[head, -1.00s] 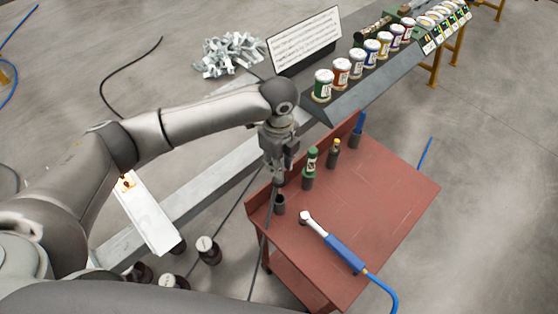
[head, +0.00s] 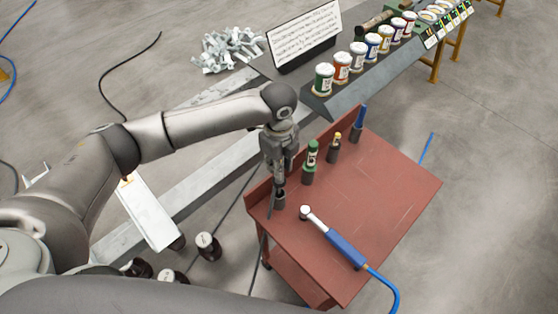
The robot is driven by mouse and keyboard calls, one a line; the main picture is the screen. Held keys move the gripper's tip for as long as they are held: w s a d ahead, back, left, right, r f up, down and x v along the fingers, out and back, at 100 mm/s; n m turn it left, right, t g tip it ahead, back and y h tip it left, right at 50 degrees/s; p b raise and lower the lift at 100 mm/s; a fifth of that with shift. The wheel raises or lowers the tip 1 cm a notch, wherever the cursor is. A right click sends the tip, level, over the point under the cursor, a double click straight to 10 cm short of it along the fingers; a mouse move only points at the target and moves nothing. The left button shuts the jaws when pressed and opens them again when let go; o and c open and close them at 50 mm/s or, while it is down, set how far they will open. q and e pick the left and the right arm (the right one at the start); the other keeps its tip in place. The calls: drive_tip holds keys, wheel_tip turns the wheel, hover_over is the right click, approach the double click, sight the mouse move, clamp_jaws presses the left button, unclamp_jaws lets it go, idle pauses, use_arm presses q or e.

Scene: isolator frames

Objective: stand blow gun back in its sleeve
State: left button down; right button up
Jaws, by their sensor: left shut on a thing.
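My left gripper (head: 278,177) points down over the left edge of the red bench top. It is shut on a thin dark thing, likely the blow gun, mostly hidden by the fingers. Directly below is a dark upright sleeve (head: 280,202) at the bench's left corner. The lower end of the held thing is at the sleeve's mouth; I cannot tell how far inside it is. My right gripper is not in view.
The red bench (head: 390,195) also holds a green-capped bottle (head: 311,154), a yellow-topped bottle (head: 335,146) and a blue item (head: 359,125), each in a dark sleeve. A blue-handled tool (head: 345,249) with a hose lies at the front. The bench's right side is clear.

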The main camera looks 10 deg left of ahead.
use_arm(q)
drive_tip(key=shift+f+b, duration=1.5)
drive_tip(key=shift+f, duration=2)
drive_tip(key=c, duration=1.2)
unclamp_jaws()
wheel_tip(320, 180, up, 12)
drive_tip(key=shift+r, duration=0.1)
